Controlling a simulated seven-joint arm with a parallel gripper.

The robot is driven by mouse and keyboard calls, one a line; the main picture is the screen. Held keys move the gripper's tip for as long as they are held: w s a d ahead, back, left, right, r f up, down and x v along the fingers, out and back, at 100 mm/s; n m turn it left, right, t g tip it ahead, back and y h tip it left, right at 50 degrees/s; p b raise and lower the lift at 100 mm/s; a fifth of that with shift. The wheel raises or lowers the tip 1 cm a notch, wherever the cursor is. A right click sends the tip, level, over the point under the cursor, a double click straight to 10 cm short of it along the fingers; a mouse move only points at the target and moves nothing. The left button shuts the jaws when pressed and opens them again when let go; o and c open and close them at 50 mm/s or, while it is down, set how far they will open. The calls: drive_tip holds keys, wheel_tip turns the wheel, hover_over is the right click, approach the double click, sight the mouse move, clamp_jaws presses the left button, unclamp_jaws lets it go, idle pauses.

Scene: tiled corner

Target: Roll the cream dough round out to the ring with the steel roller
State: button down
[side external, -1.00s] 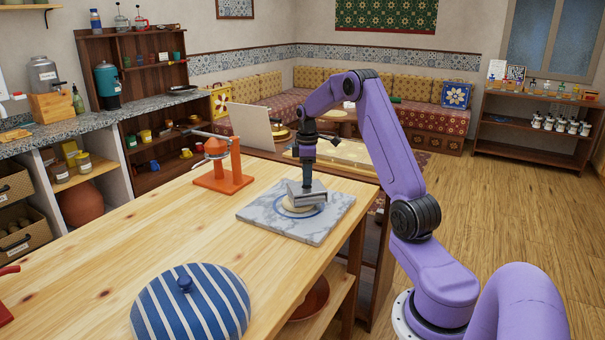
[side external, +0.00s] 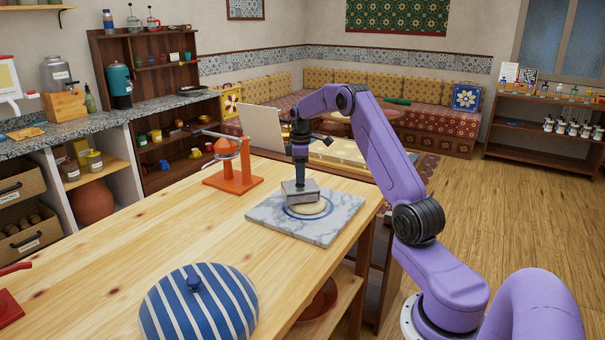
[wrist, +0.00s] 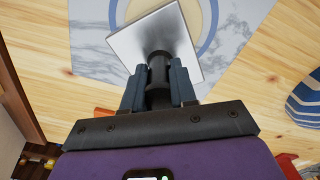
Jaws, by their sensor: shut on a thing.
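The cream dough round (side external: 308,208) lies on a grey-white marble board (side external: 330,228), inside a blue ring (side external: 325,212) marked on it. Bare board shows between dough and ring at the front right. My gripper (side external: 299,178) points down and is shut on the dark handle of the steel roller (side external: 299,191). The roller looks like a flat square block and covers the dough's far left part; whether it touches the dough is unclear. In the wrist view the steel plate (wrist: 155,40) hides most of the dough, with a cream strip (wrist: 191,14) beside the blue ring (wrist: 211,28).
An orange stand (side external: 235,172) is behind the board to the left. A blue-and-white striped dome (side external: 215,300) sits at the table's front. A red object (side external: 8,305) is at the left edge. The wooden table (side external: 130,250) is clear between them.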

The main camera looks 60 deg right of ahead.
drive_tip(key=shift+s+d+f, duration=0.1)
drive_tip(key=shift+s+d, duration=0.05)
drive_tip(key=shift+s, duration=1.35)
drive_tip(key=shift+s+d+f, duration=0.1)
drive_tip(key=shift+s, duration=1.4)
wheel_tip(320, 180, up, 11)
drive_tip(key=shift+w+r, duration=0.1)
